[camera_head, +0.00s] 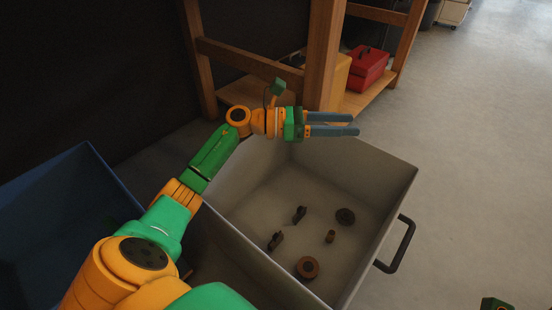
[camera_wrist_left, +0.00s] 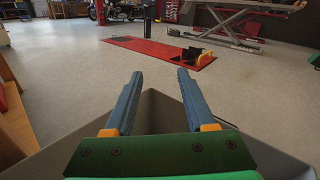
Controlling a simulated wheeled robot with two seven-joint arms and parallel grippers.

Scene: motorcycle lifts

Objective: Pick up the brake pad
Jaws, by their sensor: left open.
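Two small dark upright pieces that look like brake pads stand on the floor of the open grey drawer, one nearer the middle (camera_head: 300,214) and one nearer the left wall (camera_head: 276,241). I cannot tell for sure which is the brake pad. My left gripper (camera_head: 354,124) is open and empty, above the drawer's far edge and pointing right. In the left wrist view its two blue fingers (camera_wrist_left: 160,76) are spread apart with nothing between them. No pad shows in that view. Only a green bit of my own body shows at the head view's bottom right corner.
The drawer (camera_head: 395,185) also holds a dark round part (camera_head: 345,216), a small brass-coloured piece (camera_head: 330,237) and an orange-brown ring (camera_head: 308,267). Its black handle (camera_head: 399,247) is on the right. A wooden bench (camera_head: 325,60) stands behind, with a red toolbox (camera_head: 368,68).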

